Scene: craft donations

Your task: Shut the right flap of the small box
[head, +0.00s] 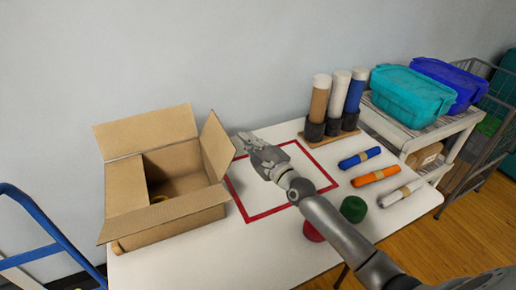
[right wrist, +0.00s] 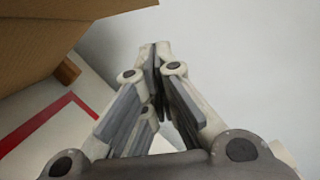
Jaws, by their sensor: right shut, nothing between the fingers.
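The small cardboard box (head: 180,215) sits at the left of the white table. Its right flap (head: 217,146) stands up, leaning a little outward. Its back flap (head: 146,131) is up, the left flap (head: 127,187) appears folded in over the opening, and the front flap (head: 135,223) sticks outward. Something yellowish shows inside. My right gripper (head: 243,140) is shut and empty, just right of the right flap; contact cannot be told. In the right wrist view the shut fingers (right wrist: 155,60) are beside brown cardboard (right wrist: 70,25) at upper left. My left gripper is not in view.
A red taped square (head: 262,213) marks the table under my right arm. Tubes in a holder (head: 330,130) stand behind; blue, orange and white rolls (head: 375,175) lie at right. A green ball-like item (head: 353,208) and a red one (head: 313,231) are near my forearm.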

